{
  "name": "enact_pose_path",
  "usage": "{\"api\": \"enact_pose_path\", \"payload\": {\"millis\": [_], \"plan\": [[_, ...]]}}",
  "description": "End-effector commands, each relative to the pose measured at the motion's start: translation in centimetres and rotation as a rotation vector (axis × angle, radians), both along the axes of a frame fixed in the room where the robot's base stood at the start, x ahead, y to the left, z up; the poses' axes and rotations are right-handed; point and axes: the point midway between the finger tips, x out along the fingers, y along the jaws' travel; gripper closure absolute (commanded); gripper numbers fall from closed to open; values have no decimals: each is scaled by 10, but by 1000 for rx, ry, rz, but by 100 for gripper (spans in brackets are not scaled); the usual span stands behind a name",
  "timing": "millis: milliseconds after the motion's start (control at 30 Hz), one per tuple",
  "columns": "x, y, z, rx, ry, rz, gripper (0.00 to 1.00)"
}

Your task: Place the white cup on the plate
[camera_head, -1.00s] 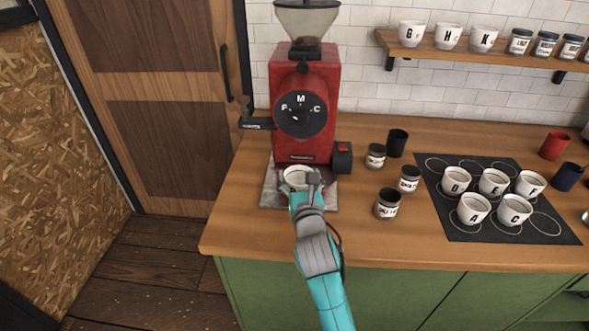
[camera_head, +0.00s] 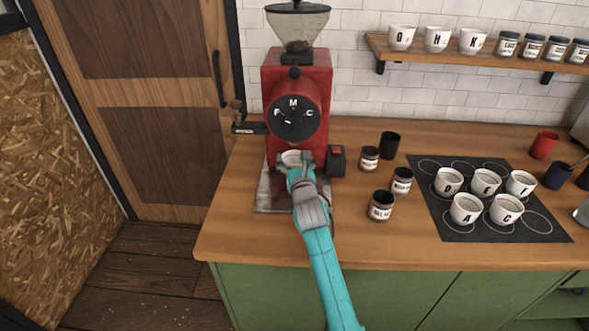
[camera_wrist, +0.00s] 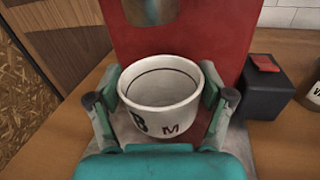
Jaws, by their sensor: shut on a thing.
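My gripper (camera_head: 299,168) is shut on a white cup (camera_head: 290,157), its fingers on either side of the cup. In the wrist view the cup (camera_wrist: 165,100) is upright, looks empty and carries dark letters, "B" and "M". The cup is just in front of the red grinder, under its dial. A grey metal plate (camera_head: 269,196) lies at the grinder's foot, below the cup and gripper. I cannot tell whether the cup's base touches the plate.
The red grinder (camera_head: 285,85) stands directly behind the cup, with a black box with a red switch (camera_head: 336,162) to its right. Several jars and a black cup (camera_head: 389,146) stand further right. A dark mat (camera_head: 455,232) holds several lettered white cups.

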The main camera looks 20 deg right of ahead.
Motion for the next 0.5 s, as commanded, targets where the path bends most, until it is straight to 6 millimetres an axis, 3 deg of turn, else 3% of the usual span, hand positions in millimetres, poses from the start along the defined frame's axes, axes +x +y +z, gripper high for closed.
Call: {"api": "enact_pose_path", "payload": {"millis": [300,500], "plan": [[2,-1,-35,-1,1,0,70],[4,-1,-37,0,-1,0,70]]}}
